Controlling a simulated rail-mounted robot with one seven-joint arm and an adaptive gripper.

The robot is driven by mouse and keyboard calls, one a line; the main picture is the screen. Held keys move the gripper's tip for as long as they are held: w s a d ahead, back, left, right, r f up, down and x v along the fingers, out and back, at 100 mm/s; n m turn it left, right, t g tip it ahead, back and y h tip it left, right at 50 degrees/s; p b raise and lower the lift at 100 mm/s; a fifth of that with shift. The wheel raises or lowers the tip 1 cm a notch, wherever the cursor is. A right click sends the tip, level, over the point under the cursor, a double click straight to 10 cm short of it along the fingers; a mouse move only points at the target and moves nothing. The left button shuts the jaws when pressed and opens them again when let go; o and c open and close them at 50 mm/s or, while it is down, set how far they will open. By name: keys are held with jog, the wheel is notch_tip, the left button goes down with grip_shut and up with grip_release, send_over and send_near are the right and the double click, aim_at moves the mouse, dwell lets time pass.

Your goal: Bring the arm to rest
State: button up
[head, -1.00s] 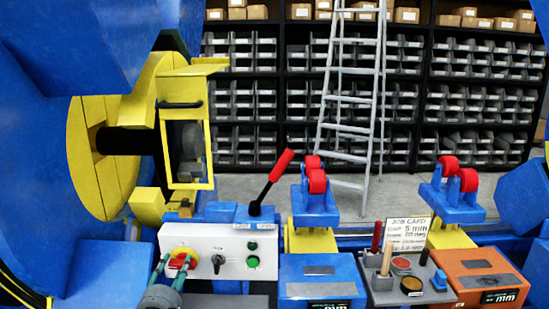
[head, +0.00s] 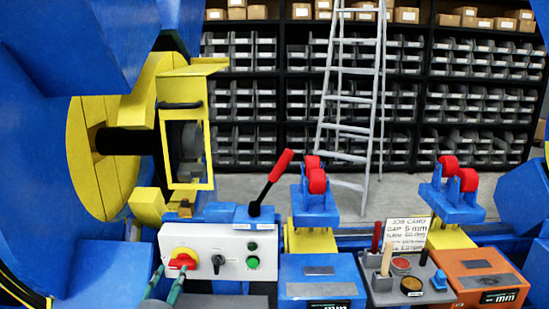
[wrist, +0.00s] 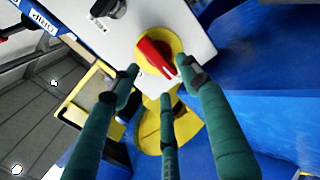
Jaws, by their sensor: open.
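My gripper (head: 167,274) shows at the lower left of the head view, with teal fingers pointing up towards the control box (head: 214,238). It is open, with nothing between its fingers. A red rotary handle (head: 183,261) on a yellow round plate sits on the box's front, just above the fingertips. In the wrist view the three fingers of my gripper (wrist: 160,82) spread around and below the red handle (wrist: 155,55). The fingers appear apart from the handle, though the exact gap is hard to judge. The rest of my arm is out of the head view.
The box also carries a black knob (head: 218,261) and green buttons (head: 253,262). A red-gripped lever (head: 272,180) rises behind it. A blue box (head: 320,282), a grey tool tray (head: 410,293) and an orange box (head: 480,278) stand to the right. Large blue-and-yellow machinery (head: 90,160) fills the left.

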aim_at(177, 265)
jog(key=w, duration=0.5)
jog(key=shift+w, duration=0.1)
jog(key=m, duration=0.1)
jog(key=m+b, duration=0.1)
jog(key=shift+s+r+m, duration=0.2)
jog(key=shift+m, duration=0.1)
jog(key=shift+d+m, duration=0.1)
jog(key=shift+m, duration=0.3)
